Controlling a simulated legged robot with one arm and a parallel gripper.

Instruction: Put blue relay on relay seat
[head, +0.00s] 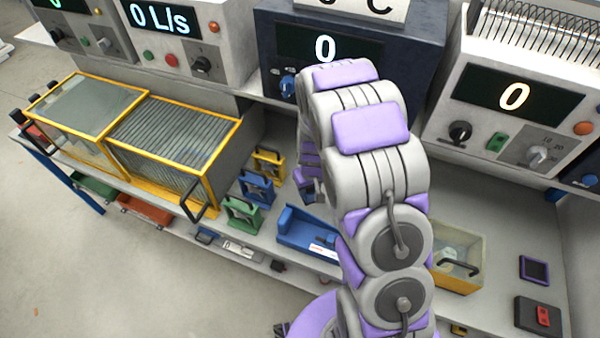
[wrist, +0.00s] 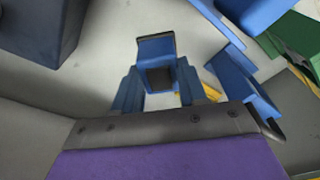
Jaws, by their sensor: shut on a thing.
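My gripper (head: 308,188) is at the end of my arm, left of the arm's upper links and mostly hidden behind them in the head view. In the wrist view a blue part with a dark middle (wrist: 157,52) sits just ahead of my gripper's dark plate; it looks like the blue relay held in the jaws. A blue holder with a white label (head: 300,230) lies on the bench below and left of my arm. It may be the relay seat, but I cannot tell for sure.
Green (head: 240,212), blue (head: 258,187) and yellow (head: 267,162) handled frames stand in a row left of my arm. A yellow-edged glass case (head: 175,145) is farther left. Instrument consoles (head: 515,95) line the back. A yellow bin (head: 458,258) stands right of my arm.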

